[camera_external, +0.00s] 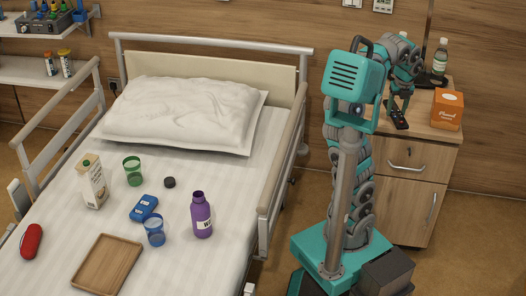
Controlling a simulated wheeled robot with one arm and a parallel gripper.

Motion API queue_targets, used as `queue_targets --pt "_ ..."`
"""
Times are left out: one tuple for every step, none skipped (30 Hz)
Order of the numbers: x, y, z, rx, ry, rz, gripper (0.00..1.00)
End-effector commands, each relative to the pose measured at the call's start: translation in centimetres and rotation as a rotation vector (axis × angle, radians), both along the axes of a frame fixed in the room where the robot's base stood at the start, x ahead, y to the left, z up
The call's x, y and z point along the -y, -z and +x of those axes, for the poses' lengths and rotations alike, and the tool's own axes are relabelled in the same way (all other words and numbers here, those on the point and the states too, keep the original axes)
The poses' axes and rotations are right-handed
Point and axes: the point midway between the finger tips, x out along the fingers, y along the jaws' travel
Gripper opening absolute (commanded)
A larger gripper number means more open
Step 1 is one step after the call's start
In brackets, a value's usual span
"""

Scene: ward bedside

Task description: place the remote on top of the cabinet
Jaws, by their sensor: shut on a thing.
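The remote (399,119), dark with small coloured marks, is at my gripper (396,104) on the right of the view. My gripper points down and is shut on the remote. The cabinet (426,128) is wooden, with a drawer and a door below its top. The remote is over the left part of the cabinet top; whether it touches the surface I cannot tell. My arm and head hide part of the cabinet's left side, and the fingertips are small in the picture.
An orange box (447,109) stands on the cabinet's right side, with a clear bottle (440,58) at the back. The bed (215,170) on the left holds a purple bottle (201,216), a carton (92,183), cups and a wooden tray (84,282). A bed rail (281,165) lies between.

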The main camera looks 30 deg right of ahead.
Motion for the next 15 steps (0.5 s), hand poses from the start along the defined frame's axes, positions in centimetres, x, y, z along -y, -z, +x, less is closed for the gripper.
queue_targets --pt "0.2 -0.1 -0.2 0.0 0.017 0.0 0.0" --pt "0.3 -0.1 -0.2 0.0 0.023 0.0 0.0" --pt "0.6 -0.1 0.0 0.0 0.028 -0.001 0.0" --pt "0.9 -0.1 0.1 0.0 0.029 -0.001 0.0" --pt "1.3 0.0 0.4 -0.001 0.03 -0.001 0.0" --pt "1.9 0.0 0.7 -0.001 0.029 -0.002 0.0" --pt "2.4 0.1 1.1 -0.001 0.028 -0.002 0.0" --pt "2.9 0.2 1.4 0.0 0.027 0.0 0.0" --pt "3.6 0.3 1.9 0.0 0.028 0.002 0.0" --pt "4.1 0.4 2.2 -0.001 0.028 0.003 0.0" --pt "4.6 0.4 2.5 -0.001 0.027 0.002 0.0" --pt "5.3 0.4 3.0 -0.002 0.026 0.0 0.0" --pt "5.8 0.5 3.3 -0.001 0.026 -0.001 0.0" --pt "6.3 0.5 3.6 -0.001 0.025 -0.001 0.0" --pt "7.0 0.7 4.1 -0.002 0.026 0.001 0.0"
